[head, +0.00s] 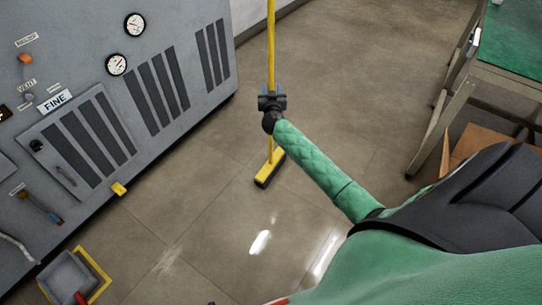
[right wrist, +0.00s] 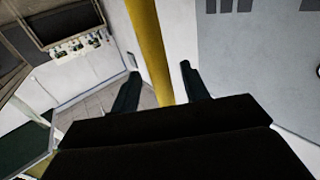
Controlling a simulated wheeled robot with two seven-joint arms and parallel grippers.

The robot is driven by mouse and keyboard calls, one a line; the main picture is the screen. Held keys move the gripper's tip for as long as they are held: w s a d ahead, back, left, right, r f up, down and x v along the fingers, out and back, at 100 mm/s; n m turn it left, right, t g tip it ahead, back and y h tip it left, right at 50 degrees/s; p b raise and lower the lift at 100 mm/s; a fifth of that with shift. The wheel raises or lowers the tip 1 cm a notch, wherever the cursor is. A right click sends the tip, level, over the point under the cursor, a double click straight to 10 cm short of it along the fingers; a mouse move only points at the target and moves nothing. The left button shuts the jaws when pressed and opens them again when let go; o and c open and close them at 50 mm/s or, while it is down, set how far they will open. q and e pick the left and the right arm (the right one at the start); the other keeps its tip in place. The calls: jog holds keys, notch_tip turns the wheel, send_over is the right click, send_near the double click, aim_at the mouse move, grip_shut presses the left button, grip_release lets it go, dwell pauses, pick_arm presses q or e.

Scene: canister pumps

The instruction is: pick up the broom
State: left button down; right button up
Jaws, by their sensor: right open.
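The broom (head: 271,50) stands upright with a yellow handle, and its yellow head with dark bristles (head: 268,168) is on the floor. My right gripper (head: 271,98) is at the handle, at mid height in the head view. In the right wrist view the yellow handle (right wrist: 151,45) passes between the two spread fingers of my right gripper (right wrist: 160,85). The fingers are open, with a gap on the right side of the handle. Whether the left finger touches the handle is hard to tell. My left gripper is not in view.
A grey cabinet (head: 150,140) with gauges, vents and a FINE label stands on the left. A green-topped table (head: 515,45) and a cardboard box (head: 478,145) are on the right. The floor between is clear.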

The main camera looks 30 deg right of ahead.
jog(key=shift+w+d, duration=0.35)
jog(key=shift+w, duration=0.25)
grip_shut()
jog(key=shift+r, duration=0.1)
